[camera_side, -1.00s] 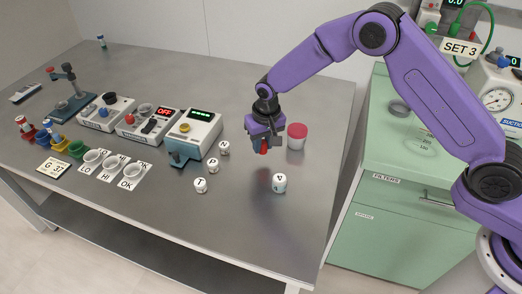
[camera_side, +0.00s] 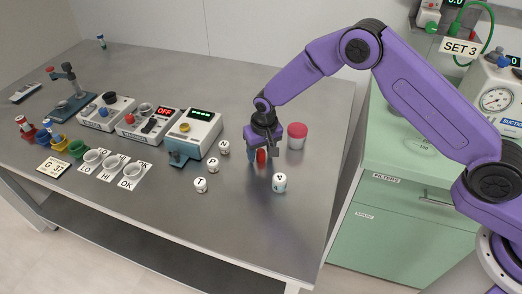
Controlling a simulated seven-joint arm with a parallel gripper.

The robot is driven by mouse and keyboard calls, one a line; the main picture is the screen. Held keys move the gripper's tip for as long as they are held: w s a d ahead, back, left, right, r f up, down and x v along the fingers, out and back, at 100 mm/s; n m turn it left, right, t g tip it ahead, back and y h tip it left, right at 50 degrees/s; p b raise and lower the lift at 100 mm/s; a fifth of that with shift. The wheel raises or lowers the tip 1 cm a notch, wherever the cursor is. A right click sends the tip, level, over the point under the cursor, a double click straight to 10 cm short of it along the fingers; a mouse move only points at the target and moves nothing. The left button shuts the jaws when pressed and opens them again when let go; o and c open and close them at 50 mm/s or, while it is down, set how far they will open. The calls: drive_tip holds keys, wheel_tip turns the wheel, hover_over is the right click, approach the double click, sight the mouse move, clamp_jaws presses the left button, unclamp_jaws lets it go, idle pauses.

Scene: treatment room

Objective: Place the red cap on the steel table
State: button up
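The red cap (camera_side: 261,155) is a small red piece between the fingers of my gripper (camera_side: 263,156). It is at or just above the surface of the steel table (camera_side: 240,208), in the clear patch right of the meter box. My gripper points down, with one finger on each side of the cap. The cap's upper part is hidden by the gripper. I cannot tell whether the fingers press on it or stand slightly apart from it.
The front table area is clear.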

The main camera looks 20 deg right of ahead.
wheel_tip(320, 180, up, 12)
drive_tip(key=s, duration=0.2)
idle(0.5)
drive_tip(key=shift+r, duration=0.15)
drive_tip(key=s+d+r+n, duration=0.3)
drive_tip(key=s+r, duration=0.1)
drive_tip(key=s, duration=0.5)
drive_tip(key=s+d+r+n, duration=0.3)
drive_tip(key=s+d+r, duration=0.1)
drive_tip(key=s, duration=0.4)
drive_tip(key=s+d+n, duration=0.3)
drive_tip(key=s+d, duration=0.4)
drive_tip(key=s, duration=0.3)
drive_tip(key=s+d+r+n+g, duration=0.1)
drive_tip(key=s+d+n, duration=0.2)
drive_tip(key=s+d, duration=0.4)
drive_tip(key=s, duration=0.3)
drive_tip(key=shift+d+n+g, duration=0.2)
drive_tip(key=shift+n+g, duration=0.1)
